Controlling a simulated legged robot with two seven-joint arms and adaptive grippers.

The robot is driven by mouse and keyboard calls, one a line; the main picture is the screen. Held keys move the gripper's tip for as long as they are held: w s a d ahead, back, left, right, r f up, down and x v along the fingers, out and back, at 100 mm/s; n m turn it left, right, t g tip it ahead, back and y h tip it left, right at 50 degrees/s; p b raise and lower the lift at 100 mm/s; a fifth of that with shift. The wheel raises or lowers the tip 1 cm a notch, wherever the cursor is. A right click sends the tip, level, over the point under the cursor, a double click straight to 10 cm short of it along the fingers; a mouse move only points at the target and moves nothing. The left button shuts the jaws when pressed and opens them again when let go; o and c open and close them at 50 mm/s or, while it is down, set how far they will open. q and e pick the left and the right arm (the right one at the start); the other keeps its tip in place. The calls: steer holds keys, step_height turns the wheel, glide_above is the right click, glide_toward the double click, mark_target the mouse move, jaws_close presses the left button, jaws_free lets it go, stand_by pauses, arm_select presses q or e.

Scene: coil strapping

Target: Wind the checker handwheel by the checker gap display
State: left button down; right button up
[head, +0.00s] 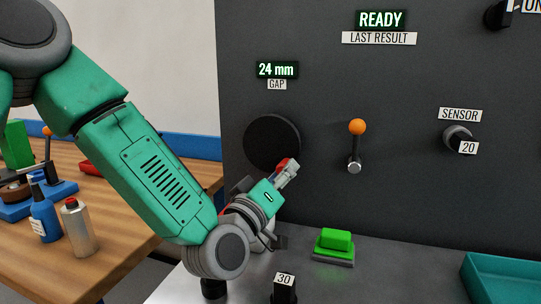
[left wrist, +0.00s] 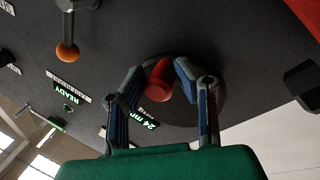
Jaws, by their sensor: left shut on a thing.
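The checker handwheel (head: 270,142) is a dark round disc on the grey panel, left of the middle in the head view. The gap display (head: 277,70) above it reads 24 mm. My left gripper (head: 287,170) is at the wheel's lower right edge, shut on the red handle of the wheel. In the left wrist view the red handle (left wrist: 159,82) sits between the two fingers of my left gripper (left wrist: 164,85), with the dark wheel (left wrist: 205,108) behind it. The gripper hides part of the handle in the head view. My right gripper is not in view.
An orange-tipped lever (head: 356,140) stands right of the wheel, and a sensor knob (head: 458,139) further right. A READY display (head: 381,19) is above. A green block (head: 335,241), a knob marked 30 (head: 284,291) and a teal tray (head: 505,278) are below. Bottles stand on the wooden table (head: 130,235).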

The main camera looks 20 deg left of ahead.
arm_select(q)
steer(key=shift+s+d+r+n, duration=0.15)
steer(key=shift+d+r+n, duration=0.1)
steer(key=shift+n, duration=0.15)
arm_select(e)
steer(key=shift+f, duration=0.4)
